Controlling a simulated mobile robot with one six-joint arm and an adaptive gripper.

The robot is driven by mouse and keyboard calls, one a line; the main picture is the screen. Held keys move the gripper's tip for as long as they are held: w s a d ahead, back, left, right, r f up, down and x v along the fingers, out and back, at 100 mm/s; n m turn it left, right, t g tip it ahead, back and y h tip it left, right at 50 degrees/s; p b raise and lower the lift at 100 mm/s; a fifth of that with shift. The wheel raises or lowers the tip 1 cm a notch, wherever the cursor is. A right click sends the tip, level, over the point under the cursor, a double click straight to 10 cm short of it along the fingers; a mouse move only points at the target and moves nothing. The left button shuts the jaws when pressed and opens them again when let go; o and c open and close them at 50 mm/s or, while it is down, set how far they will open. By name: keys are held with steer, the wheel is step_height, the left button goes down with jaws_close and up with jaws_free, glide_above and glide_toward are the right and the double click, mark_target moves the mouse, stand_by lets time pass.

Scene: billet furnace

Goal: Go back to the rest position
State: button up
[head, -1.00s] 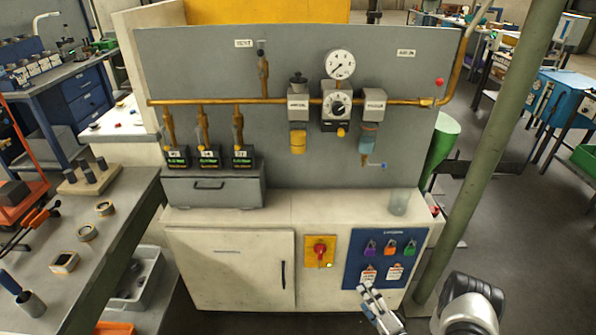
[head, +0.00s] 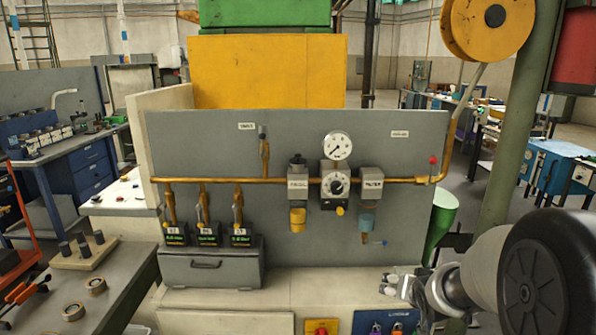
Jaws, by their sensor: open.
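My gripper (head: 396,284) is in the lower right of the head view, in front of the cabinet's pale top ledge (head: 275,290). It is open, and I see nothing held in it. It appears small and foreshortened, with my wrist and a large dark arm joint to its right. It overlaps the lower right of the grey panel's front area; I cannot tell its distance from the ledge. The blue lockout board (head: 362,325) shows just below it, mostly cut off by the frame's bottom edge.
The grey panel (head: 290,150) carries a brass pipe (head: 270,181), a pressure gauge (head: 338,145) and valves. A green post (head: 500,185) stands at the right, close to my arm. A workbench (head: 110,290) with rings and a peg block (head: 85,250) is at the left. A yellow reel (head: 488,28) hangs upper right.

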steer(key=s+a+r+n+g, duration=0.1)
steer(key=s+a+r, duration=0.25)
steer(key=s, duration=0.45)
steer(key=s+a+r+n+g, duration=0.1)
steer(key=s+a+r, duration=0.1)
steer(key=s+r, duration=0.45)
steer(key=s+a+n+g, duration=0.1)
steer(key=s+a, duration=0.2)
steer(key=s, duration=0.7)
steer(key=s+a+f+n+g+y, duration=0.1)
steer(key=s+a, duration=0.2)
steer(key=s, duration=0.6)
steer(key=shift+s+a+g+y, duration=0.3)
steer(key=shift+s, duration=0.05)
steer(key=shift+f, duration=0.1)
steer(key=shift+c, duration=0.3)
